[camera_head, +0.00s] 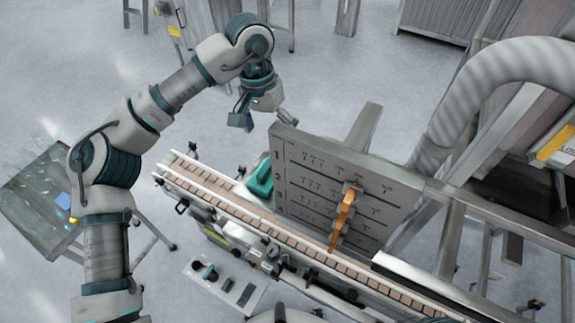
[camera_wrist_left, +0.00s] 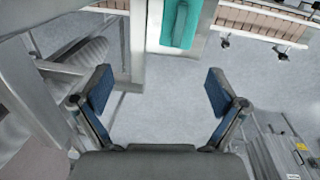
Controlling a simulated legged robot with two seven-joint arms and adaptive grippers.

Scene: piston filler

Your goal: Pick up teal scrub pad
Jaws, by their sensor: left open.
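The teal scrub pad (camera_head: 260,180) lies beside the far side of the conveyor, next to the left edge of the numbered grey panel. It also shows in the left wrist view (camera_wrist_left: 181,22) at the top edge, cut off by the frame. My left gripper (camera_head: 263,113) is open and empty, above and behind the pad in the head view. In the left wrist view its two blue-padded fingers (camera_wrist_left: 158,92) are spread wide, with bare floor between them and the pad beyond their tips. My right gripper is not in view.
The numbered panel (camera_head: 330,190) stands upright close to the pad and carries an orange handle (camera_head: 342,217). The conveyor (camera_head: 230,204) runs along the near side. A large ribbed hose (camera_head: 470,90) hangs at the right. Open floor lies behind and left of the gripper.

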